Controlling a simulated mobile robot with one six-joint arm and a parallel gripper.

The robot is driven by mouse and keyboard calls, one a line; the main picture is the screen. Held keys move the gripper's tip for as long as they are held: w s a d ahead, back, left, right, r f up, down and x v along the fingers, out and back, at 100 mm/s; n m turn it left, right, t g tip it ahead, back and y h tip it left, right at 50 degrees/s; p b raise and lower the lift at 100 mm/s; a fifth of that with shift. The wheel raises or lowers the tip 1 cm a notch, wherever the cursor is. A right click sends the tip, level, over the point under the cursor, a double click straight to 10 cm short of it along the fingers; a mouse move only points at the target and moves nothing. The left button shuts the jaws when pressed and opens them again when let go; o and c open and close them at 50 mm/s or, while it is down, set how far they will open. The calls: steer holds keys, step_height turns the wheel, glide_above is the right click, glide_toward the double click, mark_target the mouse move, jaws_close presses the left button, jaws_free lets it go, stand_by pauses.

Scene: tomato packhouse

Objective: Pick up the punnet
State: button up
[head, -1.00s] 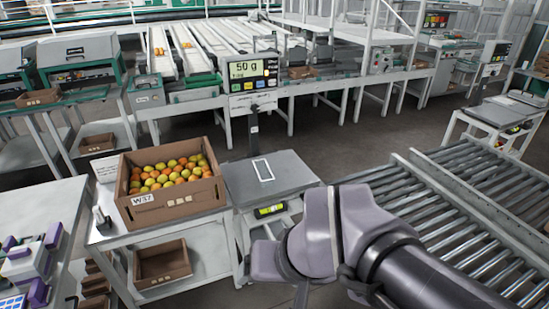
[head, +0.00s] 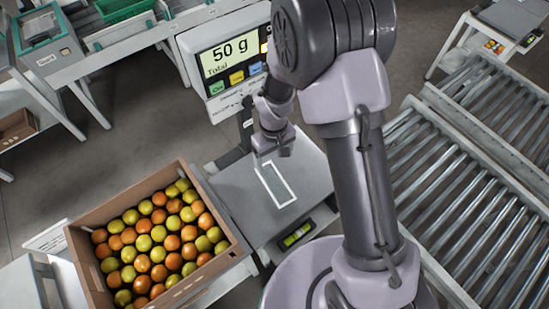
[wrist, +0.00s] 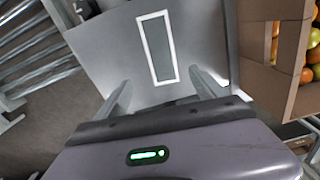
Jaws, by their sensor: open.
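A white rectangular outline (wrist: 167,17) lies on the grey scale plate; it also shows in the head view (head: 289,198). I cannot tell whether it is the rim of a clear punnet or a flat marking. No other punnet shows clearly. My gripper (wrist: 163,88) is open and empty, with its fingers spread on either side below the outline in the wrist view. In the head view my gripper (head: 273,152) hangs above the far part of the scale plate (head: 235,205).
The scale display (head: 230,55) reads 50 g and stands behind the plate. A cardboard box (head: 85,262) of red, orange and green tomatoes stands left of the scale. A roller conveyor (head: 470,190) runs on the right.

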mark_target(275, 188)
steer(key=f+b, duration=0.2)
steer(key=f, duration=0.3)
steer(key=s+f+b, duration=0.1)
steer(key=f+b, duration=0.1)
steer(key=f, duration=0.4)
steer(key=f+b, duration=0.2)
steer(key=f, duration=0.3)
steer(key=shift+s+d+f, duration=0.15)
steer(key=shift+s, duration=0.05)
steer(key=shift+c, duration=0.7)
steer(key=c, duration=1.1)
